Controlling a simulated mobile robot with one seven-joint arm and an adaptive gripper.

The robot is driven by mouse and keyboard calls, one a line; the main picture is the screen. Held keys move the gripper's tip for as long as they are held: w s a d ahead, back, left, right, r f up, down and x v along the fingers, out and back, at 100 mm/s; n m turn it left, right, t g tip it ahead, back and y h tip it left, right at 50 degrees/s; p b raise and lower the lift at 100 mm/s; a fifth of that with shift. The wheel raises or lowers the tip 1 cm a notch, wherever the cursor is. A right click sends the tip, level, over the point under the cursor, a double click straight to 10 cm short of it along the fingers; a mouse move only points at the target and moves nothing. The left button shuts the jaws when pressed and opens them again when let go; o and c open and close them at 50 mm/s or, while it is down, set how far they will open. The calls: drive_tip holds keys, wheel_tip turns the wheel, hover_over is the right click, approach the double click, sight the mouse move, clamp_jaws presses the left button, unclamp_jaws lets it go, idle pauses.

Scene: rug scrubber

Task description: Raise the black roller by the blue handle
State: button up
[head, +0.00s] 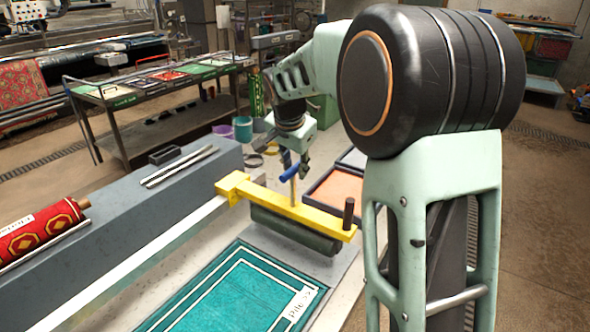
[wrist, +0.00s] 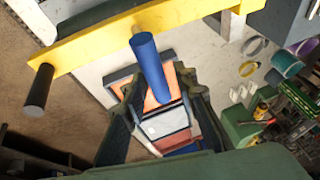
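The blue handle (head: 290,172) sits on a post above the bar and is tilted in the head view. My gripper (head: 294,164) is at the blue handle, just above and behind it. In the wrist view, the blue handle (wrist: 150,68) reaches between the two spread fingers of my gripper (wrist: 160,84), with gaps at its sides. I see no firm contact. The roller is mostly hidden behind the yellow bar (wrist: 90,48) there.
A dark upright knob (head: 348,213) stands on the bar's right end. A grey block with metal rods (head: 180,166) lies left, with a rolled red rug (head: 38,230). An orange-lined tray (head: 338,190) sits behind the roller.

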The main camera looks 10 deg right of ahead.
drive_tip(key=shift+o, duration=0.3)
drive_tip(key=shift+f, duration=0.2)
drive_tip(key=shift+r, duration=0.1)
drive_tip(key=v, duration=1.2)
drive_tip(key=shift+w+a, duration=0.1)
drive_tip(key=shift+w, duration=0.05)
